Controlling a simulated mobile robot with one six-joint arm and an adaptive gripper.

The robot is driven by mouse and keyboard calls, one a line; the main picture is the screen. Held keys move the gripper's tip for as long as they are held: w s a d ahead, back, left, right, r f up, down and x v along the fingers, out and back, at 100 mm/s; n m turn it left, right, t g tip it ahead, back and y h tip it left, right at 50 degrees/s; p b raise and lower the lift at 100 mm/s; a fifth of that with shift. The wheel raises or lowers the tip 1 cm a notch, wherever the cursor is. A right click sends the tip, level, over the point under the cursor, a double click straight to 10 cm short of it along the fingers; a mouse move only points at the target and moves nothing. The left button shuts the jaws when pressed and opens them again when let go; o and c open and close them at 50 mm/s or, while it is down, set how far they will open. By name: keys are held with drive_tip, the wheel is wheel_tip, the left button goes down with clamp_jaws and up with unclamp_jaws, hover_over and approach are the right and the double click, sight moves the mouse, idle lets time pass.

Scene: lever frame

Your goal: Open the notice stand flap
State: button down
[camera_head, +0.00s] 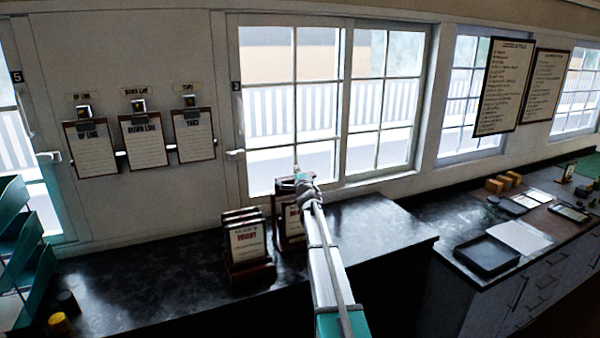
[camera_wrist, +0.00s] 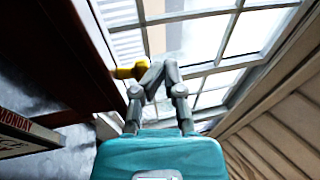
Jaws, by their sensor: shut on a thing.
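The notice stand (camera_head: 281,222) is on the dark counter below the window, a brown-framed board with a pale card. My arm hides its right part. In the wrist view a dark brown panel (camera_wrist: 92,45), which seems to be part of this stand, rises along the left. A yellow knob (camera_wrist: 128,71) juts from beside the panel's edge to my fingertips. My gripper (camera_wrist: 158,70) is shut on the knob, with its fingers bent together at the tips. In the head view my gripper (camera_head: 303,180) is at the stand's top, and the knob cannot be made out.
A brown rack of cards (camera_head: 247,243) stands just left of the notice stand. A card reading MONDAY (camera_wrist: 16,121) shows at the wrist view's left. The window (camera_head: 335,100) is close behind. The counter right of the stand (camera_head: 375,230) is clear. A black tray (camera_head: 486,256) lies farther right.

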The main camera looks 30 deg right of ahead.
sight(293, 175)
drive_tip(key=shift+x, duration=1.3)
drive_tip(key=shift+w+f+p, duration=0.15)
drive_tip(key=shift+w+p, duration=0.15)
drive_tip(key=shift+w, duration=0.7)
drive_tip(key=shift+s+a, duration=0.1)
drive_tip(key=shift+s+a+r+p, duration=0.2)
drive_tip(key=shift+s+r+p, duration=0.3)
drive_tip(key=s+a+r+p, duration=0.2)
drive_tip(key=s+r+p, duration=0.4)
drive_tip(key=s, duration=0.4)
drive_tip(key=shift+s+a, duration=0.25)
drive_tip(key=shift+a, duration=0.05)
